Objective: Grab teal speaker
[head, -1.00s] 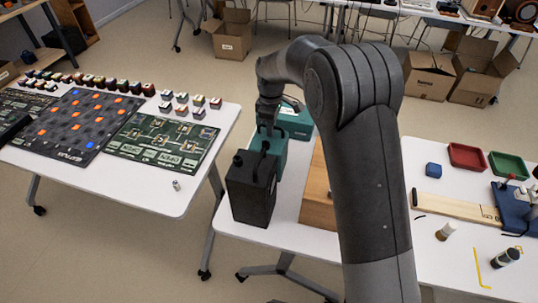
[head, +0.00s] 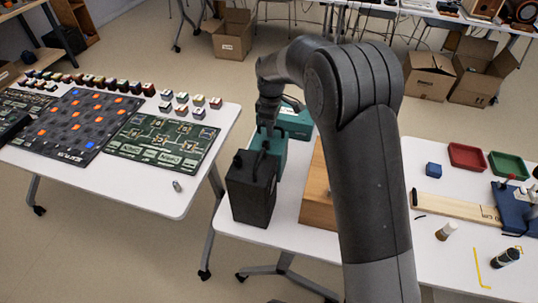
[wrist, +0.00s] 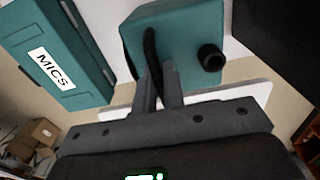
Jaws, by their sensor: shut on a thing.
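The teal speaker (head: 281,152) stands on the white table behind a black speaker (head: 252,188), which hides part of it in the head view. In the wrist view the teal speaker (wrist: 190,35) shows a black strap handle and a round black knob. My gripper (wrist: 160,75) is over the speaker, its two fingers close together and shut on the handle. In the head view my gripper (head: 267,138) is small and partly lost against the dark speaker. I cannot tell whether the teal speaker is clear of the table.
A teal case labelled MICS (wrist: 62,55) lies close by on the left in the wrist view. A second table (head: 160,198) with game boards is at left, across a floor gap.

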